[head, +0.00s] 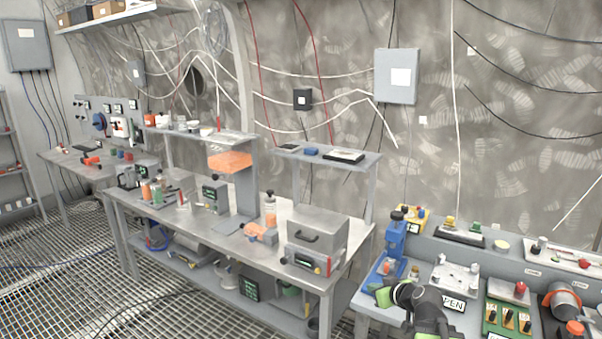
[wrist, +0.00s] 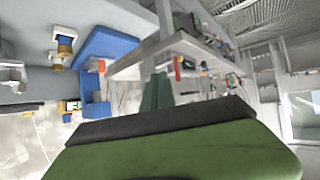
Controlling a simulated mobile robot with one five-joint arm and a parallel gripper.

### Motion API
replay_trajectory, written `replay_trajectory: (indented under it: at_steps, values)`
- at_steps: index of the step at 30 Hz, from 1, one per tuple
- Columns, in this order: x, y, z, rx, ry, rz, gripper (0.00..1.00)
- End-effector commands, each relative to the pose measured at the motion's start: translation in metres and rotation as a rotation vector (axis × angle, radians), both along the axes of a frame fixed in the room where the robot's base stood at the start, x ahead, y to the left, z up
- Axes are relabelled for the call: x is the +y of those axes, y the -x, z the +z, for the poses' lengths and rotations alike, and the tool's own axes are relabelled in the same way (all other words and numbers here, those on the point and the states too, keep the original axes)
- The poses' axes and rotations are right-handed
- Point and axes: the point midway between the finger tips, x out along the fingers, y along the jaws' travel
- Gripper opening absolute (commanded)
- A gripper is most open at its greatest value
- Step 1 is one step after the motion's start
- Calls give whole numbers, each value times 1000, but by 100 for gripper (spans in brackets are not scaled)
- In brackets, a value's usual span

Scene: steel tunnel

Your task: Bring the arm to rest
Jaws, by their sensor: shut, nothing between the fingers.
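My gripper (wrist: 157,92) shows in the wrist view as two narrow dark green fingers, side by side with nothing held between them. A large green and dark grey part of my own arm fills the bottom of that view. In the head view my green and black arm (head: 428,318) is at the lower edge, in front of the right-hand bench. It hides part of that bench and of a plate with the letters "PEN" (head: 453,304). A blue device (head: 392,250) stands on the bench just behind it, and appears tilted in the wrist view (wrist: 105,45).
Near my arm on the right bench are a metal fixture (head: 455,276), a green board (head: 507,320) and an orange-ringed cylinder (head: 562,300). A long steel bench (head: 190,237) with a grey box (head: 318,243) stands left. The grating floor (head: 60,270) at the left is mostly open.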

Motion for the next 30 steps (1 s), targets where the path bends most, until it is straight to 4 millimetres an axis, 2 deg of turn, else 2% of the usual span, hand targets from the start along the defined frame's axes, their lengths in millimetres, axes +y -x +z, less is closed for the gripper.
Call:
replay_trajectory:
  at_steps: [1,3,6,8,9,10,12,15,17,21,30]
  values:
    - [41,4,-3,59,8,64,0]
    - [86,17,-16,160,21,129,0]
    - [137,44,-36,332,55,186,0]
    - [157,69,-50,466,89,186,0]
    - [160,88,-61,570,118,153,0]
    - [154,101,-69,646,137,108,0]
    - [128,125,-81,782,160,-19,0]
    - [104,153,-86,924,177,-193,0]
    - [97,164,-87,975,168,-270,0]
    - [96,170,-87,1006,131,-342,0]
    - [97,169,-87,1003,128,-342,0]
